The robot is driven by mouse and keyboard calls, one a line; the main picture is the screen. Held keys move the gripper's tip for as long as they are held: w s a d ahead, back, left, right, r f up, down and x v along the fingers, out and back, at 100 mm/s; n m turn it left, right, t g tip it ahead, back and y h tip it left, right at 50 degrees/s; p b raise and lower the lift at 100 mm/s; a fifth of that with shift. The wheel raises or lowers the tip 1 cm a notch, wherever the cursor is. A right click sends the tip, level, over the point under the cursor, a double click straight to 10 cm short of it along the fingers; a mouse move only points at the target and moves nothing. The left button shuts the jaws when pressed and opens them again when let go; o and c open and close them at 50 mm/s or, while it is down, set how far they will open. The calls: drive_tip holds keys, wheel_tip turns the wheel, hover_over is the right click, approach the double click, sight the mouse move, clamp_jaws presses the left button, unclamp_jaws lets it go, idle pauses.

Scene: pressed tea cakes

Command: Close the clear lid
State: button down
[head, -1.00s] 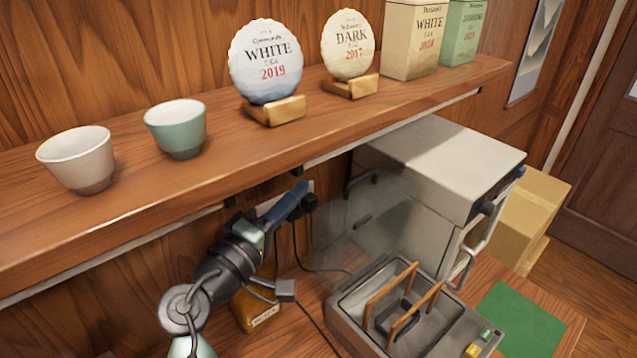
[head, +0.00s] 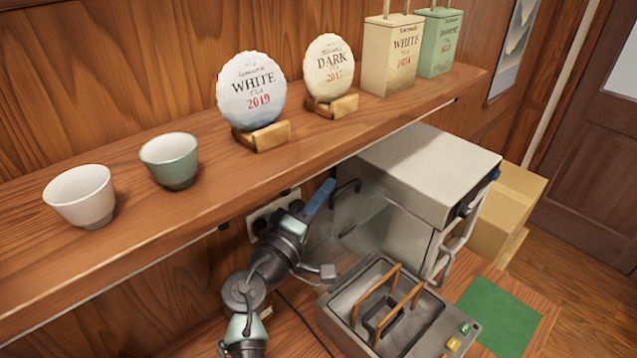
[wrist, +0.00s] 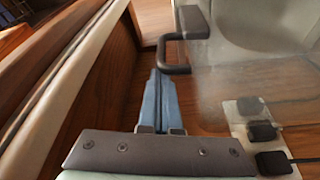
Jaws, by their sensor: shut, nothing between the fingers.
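The clear lid (head: 338,232) stands raised at the back of the grey machine (head: 345,325). It is see-through, so its outline is faint. Its dark handle (head: 347,186) is near the top edge. My gripper (head: 327,186), with blue fingers, is shut and empty just left of the handle. In the wrist view the shut fingers (wrist: 158,75) point at the gap left of the handle (wrist: 177,66), and the lid pane (wrist: 260,85) spreads to the right. I cannot tell whether the fingers touch the handle.
A wooden shelf (head: 200,205) with cups, tea cakes and tins runs above and behind my arm. A large grey box-like appliance (head: 430,170) stands behind the machine. Wooden holders (head: 378,290) stand in the machine's open tray. A socket plate with plugs (wrist: 245,120) is on the wall behind the lid.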

drive_tip(key=shift+s, duration=0.1)
drive_tip(key=shift+s+d+m+b, duration=0.3)
drive_tip(key=shift+s+d+b, duration=0.1)
drive_tip(key=shift+d+b, duration=0.15)
drive_tip(key=s+d+f+m+h+b, duration=0.1)
drive_tip(key=s+d+f+m+b, duration=0.1)
drive_tip(key=s+d+b, duration=0.4)
drive_tip(key=shift+s+d+f+m, duration=0.15)
drive_tip(key=shift+s+d+m, duration=0.25)
drive_tip(key=shift+s+d, duration=1.7)
